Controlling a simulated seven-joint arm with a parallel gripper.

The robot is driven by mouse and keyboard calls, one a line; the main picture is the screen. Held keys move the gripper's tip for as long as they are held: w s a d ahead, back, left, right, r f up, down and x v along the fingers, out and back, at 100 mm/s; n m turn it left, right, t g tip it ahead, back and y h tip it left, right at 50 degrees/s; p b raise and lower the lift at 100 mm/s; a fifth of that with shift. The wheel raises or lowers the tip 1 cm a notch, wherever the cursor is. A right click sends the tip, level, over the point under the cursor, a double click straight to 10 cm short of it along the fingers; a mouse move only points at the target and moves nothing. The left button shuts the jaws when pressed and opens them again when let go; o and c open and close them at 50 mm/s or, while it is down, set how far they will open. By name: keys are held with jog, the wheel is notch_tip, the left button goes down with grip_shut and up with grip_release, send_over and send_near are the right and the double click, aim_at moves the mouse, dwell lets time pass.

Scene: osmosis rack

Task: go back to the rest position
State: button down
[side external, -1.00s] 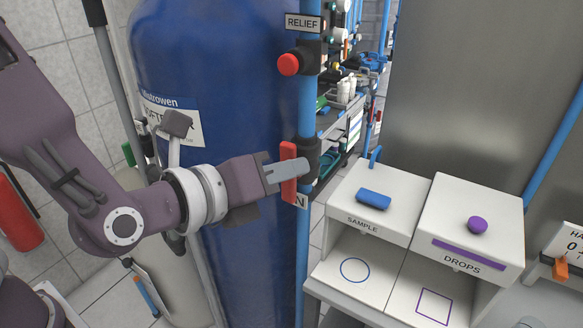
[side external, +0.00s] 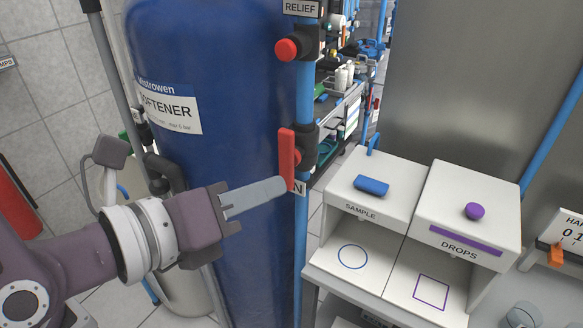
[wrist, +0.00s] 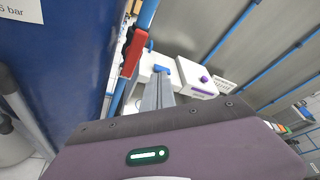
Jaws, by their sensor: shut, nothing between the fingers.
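My gripper (side external: 284,185) is shut and empty. In the side external view its grey fingers point right, with their tips in front of the blue pipe, close to the lower end of the red lever handle (side external: 286,158). I cannot tell whether they touch it. The lever stands upright along the pipe, on a dark valve body. In the wrist view my shut fingers (wrist: 158,85) point up the picture, and the red lever (wrist: 132,52) shows to their left with a gap between.
The blue softener tank (side external: 225,70) stands behind my wrist. A red relief knob (side external: 286,49) sits higher on the pipe. To the right are the white SAMPLE box (side external: 392,212) with a blue handle and the DROPS box (side external: 505,215) with a purple knob.

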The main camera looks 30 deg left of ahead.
jog(key=shift+s+a, duration=0.3)
jog(key=shift+s, duration=0.6)
jog(key=s+a+n+g+y, duration=0.25)
jog(key=a+n+y, duration=0.35)
jog(key=a, duration=0.6)
jog(key=s+a+n+g+y, duration=0.1)
jog(key=a+n+g+y, duration=0.25)
jog(key=a+n, duration=0.6)
jog(key=s+a+f+n+g+h, duration=0.25)
jog(key=s+n+g, duration=0.25)
jog(key=s+n, duration=0.4)
jog(key=d+r+n+h, duration=0.1)
jog(key=n, duration=0.1)
jog(key=d+n+t+h, duration=0.1)
jog(key=d+n, duration=0.1)
jog(key=w+d+r+n+t+h, duration=0.1)
jog(key=n, duration=0.1)
jog(key=shift+d+r+h, duration=0.15)
jog(key=shift+r+h, duration=0.15)
jog(key=shift+r, duration=0.05)
